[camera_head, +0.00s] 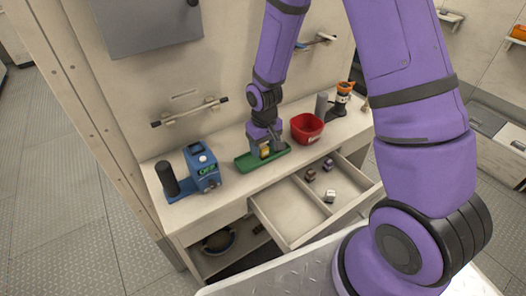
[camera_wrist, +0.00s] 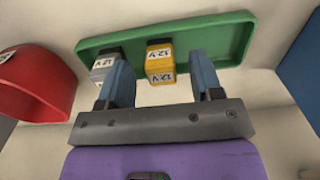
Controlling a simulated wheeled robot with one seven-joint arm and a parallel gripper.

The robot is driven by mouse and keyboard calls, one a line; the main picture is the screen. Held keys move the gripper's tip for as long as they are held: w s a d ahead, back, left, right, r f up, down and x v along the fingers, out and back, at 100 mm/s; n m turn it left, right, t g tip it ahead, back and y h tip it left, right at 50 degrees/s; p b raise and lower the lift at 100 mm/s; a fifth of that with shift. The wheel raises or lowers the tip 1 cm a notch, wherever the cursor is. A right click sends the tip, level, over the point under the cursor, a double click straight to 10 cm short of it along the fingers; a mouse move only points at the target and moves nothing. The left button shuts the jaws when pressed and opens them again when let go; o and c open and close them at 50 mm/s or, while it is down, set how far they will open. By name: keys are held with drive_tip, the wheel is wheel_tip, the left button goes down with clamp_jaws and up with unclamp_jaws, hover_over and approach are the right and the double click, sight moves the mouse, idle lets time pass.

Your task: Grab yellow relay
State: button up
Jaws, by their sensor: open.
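The yellow relay (camera_wrist: 160,58) has a dark top and a white label reading 12V. It sits on the green tray (camera_wrist: 222,32) and shows between my fingers in the wrist view. A grey relay (camera_wrist: 106,62) with a similar label sits just left of it, partly hidden by my left finger. My gripper (camera_wrist: 162,75) is open, with one finger to each side of the yellow relay; I see no finger touching it. In the head view my gripper (camera_head: 265,150) is over the tray (camera_head: 246,163), and the yellow relay (camera_head: 265,151) shows small between the fingers.
A red bin (camera_head: 307,128) stands right of the tray. An orange-topped item (camera_head: 343,92) stands at the back right.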

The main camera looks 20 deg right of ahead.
drive_tip(key=shift+f, duration=1.25)
drive_tip(key=c, duration=1)
drive_tip(key=shift+r, duration=0.2)
